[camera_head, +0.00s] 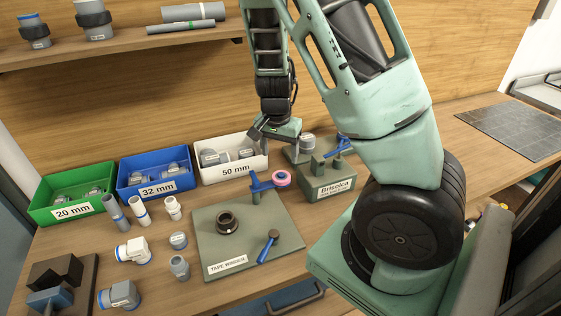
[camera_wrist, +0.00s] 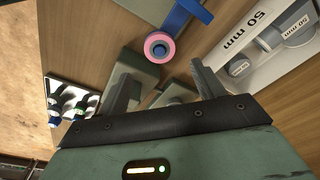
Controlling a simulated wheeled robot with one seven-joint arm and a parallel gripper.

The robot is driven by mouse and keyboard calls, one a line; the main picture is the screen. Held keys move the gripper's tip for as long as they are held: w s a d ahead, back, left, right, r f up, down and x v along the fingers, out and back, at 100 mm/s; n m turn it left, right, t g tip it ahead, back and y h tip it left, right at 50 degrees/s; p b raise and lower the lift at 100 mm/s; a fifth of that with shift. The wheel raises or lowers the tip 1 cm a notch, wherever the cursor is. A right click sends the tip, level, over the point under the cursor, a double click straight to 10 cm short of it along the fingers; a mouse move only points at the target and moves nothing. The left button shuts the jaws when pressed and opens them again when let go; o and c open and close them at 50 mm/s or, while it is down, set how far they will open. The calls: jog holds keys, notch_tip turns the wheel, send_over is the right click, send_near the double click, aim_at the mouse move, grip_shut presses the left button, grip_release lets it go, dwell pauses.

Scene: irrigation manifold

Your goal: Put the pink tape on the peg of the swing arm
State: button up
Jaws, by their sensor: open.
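The pink tape (camera_head: 281,178) is a small ring at the right end of the blue swing arm (camera_head: 262,185). In the wrist view the pink tape (camera_wrist: 149,44) has blue and grey showing inside its ring. It appears to sit around the peg at the arm's end; the peg itself is hard to make out. The swing arm (camera_wrist: 181,18) runs up and right from it. My gripper (camera_head: 278,141) is behind and above the tape, apart from it. In the wrist view my gripper (camera_wrist: 161,72) has its fingers spread, with nothing held.
The swing arm's post stands on the green tape winder board (camera_head: 215,262), with a dark ring (camera_head: 227,222) and a blue-handled crank (camera_head: 268,246). A Britoica block (camera_head: 327,186) stands to the right. The white 50 mm bin (camera_head: 232,172) is close left of my gripper.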

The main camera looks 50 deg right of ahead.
jog(key=s+a+r+n+y, duration=0.15)
jog(key=a+r+n, duration=0.3)
jog(key=a, duration=0.55)
jog(key=s+a+r+n+y, duration=0.1)
jog(key=s+a+r+n, duration=0.3)
jog(key=a, duration=0.7)
jog(key=s+a+r+n, duration=0.4)
jog(key=s+a+n, duration=0.8)
jog(key=s+n, duration=0.1)
jog(key=shift+n+h, duration=0.25)
